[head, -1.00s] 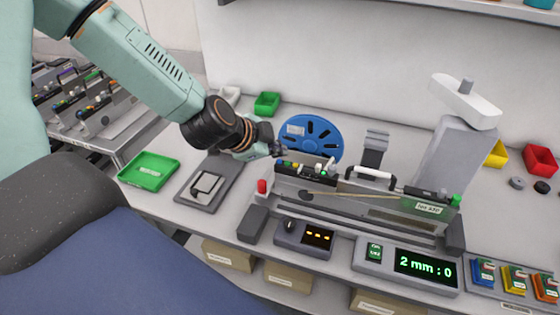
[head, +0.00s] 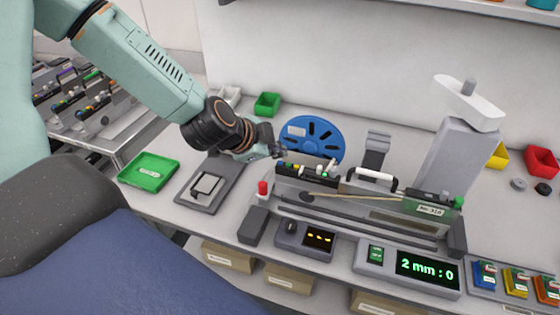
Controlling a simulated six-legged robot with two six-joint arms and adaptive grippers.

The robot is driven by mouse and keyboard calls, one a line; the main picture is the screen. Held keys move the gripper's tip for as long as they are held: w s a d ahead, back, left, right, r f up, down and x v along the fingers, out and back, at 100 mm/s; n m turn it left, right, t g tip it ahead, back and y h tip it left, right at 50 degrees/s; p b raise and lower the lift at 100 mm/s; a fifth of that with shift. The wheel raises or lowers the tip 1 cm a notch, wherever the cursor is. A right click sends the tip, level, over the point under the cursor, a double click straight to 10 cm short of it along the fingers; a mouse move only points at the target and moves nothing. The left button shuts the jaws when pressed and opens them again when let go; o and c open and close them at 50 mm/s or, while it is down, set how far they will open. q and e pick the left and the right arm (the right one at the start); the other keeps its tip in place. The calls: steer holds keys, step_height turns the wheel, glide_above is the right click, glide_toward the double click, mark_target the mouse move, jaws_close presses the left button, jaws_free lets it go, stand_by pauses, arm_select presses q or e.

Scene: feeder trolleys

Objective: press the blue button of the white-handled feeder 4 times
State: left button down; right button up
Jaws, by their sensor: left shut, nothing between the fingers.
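The white-handled feeder (head: 365,212) lies in a grey holder on the bench, with its white handle (head: 376,177) on top. A row of small coloured buttons (head: 300,170) and a lit green light (head: 325,174) sit at its left end. I cannot clearly pick out the blue button; the fingertips are close to that end of the row. My left gripper (head: 279,152) is shut and empty, just above and left of the buttons, beside the blue reel (head: 314,138). I cannot tell whether it touches the feeder. My right gripper is out of view.
A display (head: 427,269) reads "2 mm : 0". A smaller box with a knob (head: 304,240) is at its left. A green tray (head: 149,172) and a grey pad (head: 209,184) lie left. A grey post (head: 457,155) rises behind.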

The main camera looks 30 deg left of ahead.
arm_select(q)
steer(key=shift+s+d+f, duration=0.1)
steer(key=shift+d+f, duration=0.1)
steer(key=shift+f, duration=0.15)
steer(key=shift+a, duration=0.1)
steer(key=shift+f, duration=0.1)
stand_by(0.4)
